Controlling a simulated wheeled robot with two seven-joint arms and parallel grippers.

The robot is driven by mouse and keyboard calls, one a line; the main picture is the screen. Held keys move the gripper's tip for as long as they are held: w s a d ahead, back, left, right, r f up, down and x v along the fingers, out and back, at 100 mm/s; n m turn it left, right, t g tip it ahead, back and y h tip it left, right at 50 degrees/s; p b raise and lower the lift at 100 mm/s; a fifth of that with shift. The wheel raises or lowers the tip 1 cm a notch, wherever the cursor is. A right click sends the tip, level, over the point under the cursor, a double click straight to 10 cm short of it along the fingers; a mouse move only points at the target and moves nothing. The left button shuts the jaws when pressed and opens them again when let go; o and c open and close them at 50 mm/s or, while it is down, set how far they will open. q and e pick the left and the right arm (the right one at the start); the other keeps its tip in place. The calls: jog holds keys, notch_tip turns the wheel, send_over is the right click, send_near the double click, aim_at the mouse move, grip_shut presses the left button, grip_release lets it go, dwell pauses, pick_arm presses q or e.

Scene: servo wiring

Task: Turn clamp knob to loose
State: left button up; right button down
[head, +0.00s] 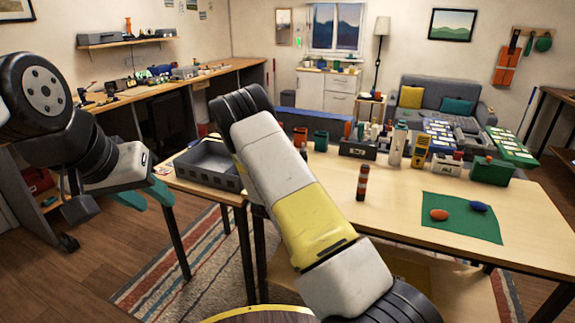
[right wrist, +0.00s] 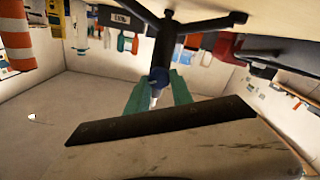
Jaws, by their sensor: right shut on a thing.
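In the right wrist view the teal fingers of my right gripper (right wrist: 159,98) are closed around a dark blue knob-like piece (right wrist: 158,77), which appears to be the clamp knob. It sits at the end of a black post (right wrist: 165,45) with black arms branching from it. Its loose or tight setting cannot be read. In the head view my right arm crosses the middle and hides its gripper and the clamp. My left gripper (head: 146,195) is at the left, its teal fingers apart and empty, away from the big table.
The big table (head: 400,205) carries a green mat (head: 460,222), a dark red cylinder (head: 362,183) and several bins and bottles at the back. A grey tray (head: 207,163) stands left of my right arm. The table's near middle is mostly clear.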

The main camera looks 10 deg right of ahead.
jog(key=n, duration=1.2)
jog(key=shift+a+f+n, duration=0.1)
jog(key=shift+f+n, duration=0.15)
jog(key=shift+n, duration=0.15)
dwell(0.3)
jog(key=c, duration=1.1)
grip_release()
jog(key=shift+w, duration=0.1)
